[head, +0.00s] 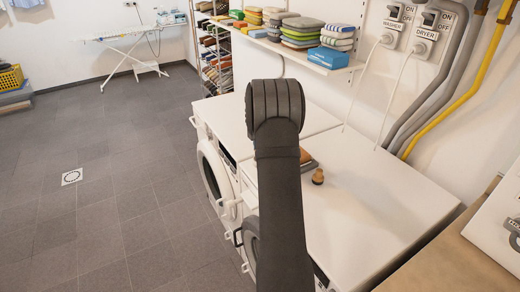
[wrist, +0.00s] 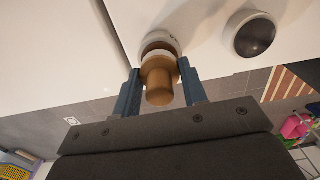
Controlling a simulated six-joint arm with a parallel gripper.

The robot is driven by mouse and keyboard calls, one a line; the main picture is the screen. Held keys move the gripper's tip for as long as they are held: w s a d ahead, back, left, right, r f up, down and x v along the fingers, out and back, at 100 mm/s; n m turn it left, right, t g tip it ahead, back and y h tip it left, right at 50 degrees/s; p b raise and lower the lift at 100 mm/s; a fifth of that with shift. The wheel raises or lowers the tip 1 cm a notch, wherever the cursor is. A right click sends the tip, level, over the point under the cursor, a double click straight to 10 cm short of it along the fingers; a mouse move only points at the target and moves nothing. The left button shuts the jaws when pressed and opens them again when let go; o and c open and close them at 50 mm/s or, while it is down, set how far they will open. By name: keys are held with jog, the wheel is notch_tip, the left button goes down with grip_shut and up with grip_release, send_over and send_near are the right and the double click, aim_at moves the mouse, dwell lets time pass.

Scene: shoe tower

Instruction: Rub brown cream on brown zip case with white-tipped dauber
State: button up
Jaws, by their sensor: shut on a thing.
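In the wrist view, my gripper (wrist: 160,90) is shut on a brown wooden dauber (wrist: 160,80), with one blue-grey finger on each side. The dauber's far end overlaps a white-rimmed round jar (wrist: 172,40). In the head view, my arm hides the gripper and both jars.
Another small brown wooden dauber (head: 318,177) stands on the machine top (head: 375,190), right of my arm. That top is bare farther right. Cables hang by the sockets.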

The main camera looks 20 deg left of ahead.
jog(key=shift+f, duration=0.55)
dwell(1.1)
jog(key=shift+r, duration=3.6)
